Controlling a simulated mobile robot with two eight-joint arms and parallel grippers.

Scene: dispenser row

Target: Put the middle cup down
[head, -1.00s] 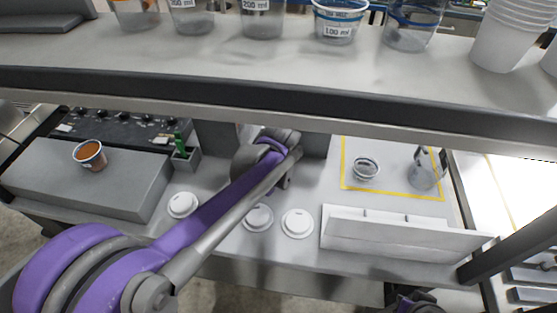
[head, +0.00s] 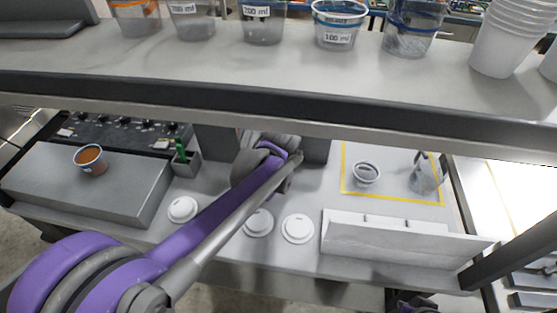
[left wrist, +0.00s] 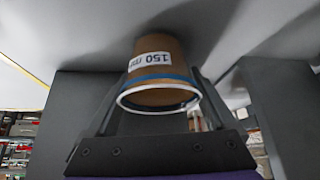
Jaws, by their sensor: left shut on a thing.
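A brown-filled cup (left wrist: 165,72) with a white rim, blue band and 150 ml label is between the fingers of my left gripper (left wrist: 160,88) in the left wrist view. The gripper is shut on it. The cup's base end is close to a pale grey surface; I cannot tell if it touches. In the head view my purple left arm reaches under the shelf to the dispenser area, and it hides the cup and fingers.
Another brown-filled cup (head: 91,160) stands on a grey box (head: 85,185) at left. White lids (head: 258,222) lie on the counter. A small clear cup (head: 367,173) and a jug (head: 424,178) stand inside yellow tape. The shelf (head: 250,95) overhangs the counter.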

